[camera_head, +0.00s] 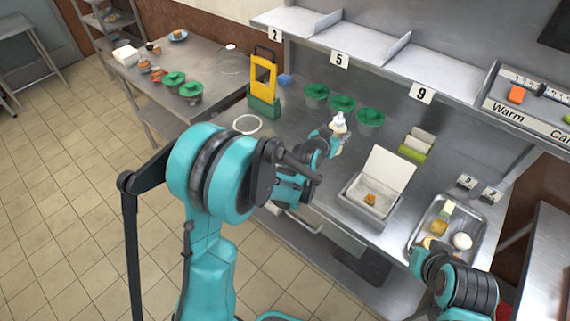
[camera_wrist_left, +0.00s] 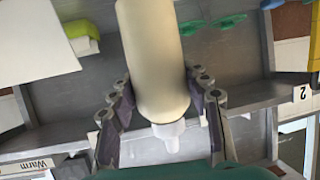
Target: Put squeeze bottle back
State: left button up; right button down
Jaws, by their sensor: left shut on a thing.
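The squeeze bottle (camera_head: 338,123) has a cream body and a white nozzle; it is held roughly upright, nozzle up, above the steel counter (camera_head: 290,150). My left gripper (camera_head: 335,140) is shut around it. In the left wrist view the bottle (camera_wrist_left: 152,55) sits between the two fingers of the gripper (camera_wrist_left: 158,90), with its white nozzle pointing toward the wrist. My right gripper (camera_head: 428,250) is at the steel tray (camera_head: 455,208) at lower right; its fingers are too small and covered to read.
Several green-topped pots (camera_head: 342,104) stand behind the bottle. A yellow-and-green stand (camera_head: 263,82) is to their left. A shelf with number tags (camera_head: 339,60) runs above. A white ring (camera_head: 247,124) lies at left.

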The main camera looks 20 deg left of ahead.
pick_arm(q)
jog(key=shift+w+a+f+b, duration=0.3)
jog(key=shift+a+f+b, duration=0.55)
jog(key=shift+a+f, duration=1.2)
jog(key=shift+w+a+f+b, duration=0.25)
jog(key=shift+a+f+b, duration=0.6)
jog(key=shift+a+f, duration=1.15)
jog(key=shift+w+a+f+b, duration=0.3)
jog(key=shift+a+f+b, duration=0.55)
jog(key=shift+a+f, duration=1.2)
jog(key=shift+a+r, duration=0.2)
jog(key=shift+r, duration=0.1)
jog(key=shift+f, duration=0.1)
jog(key=o, duration=0.8)
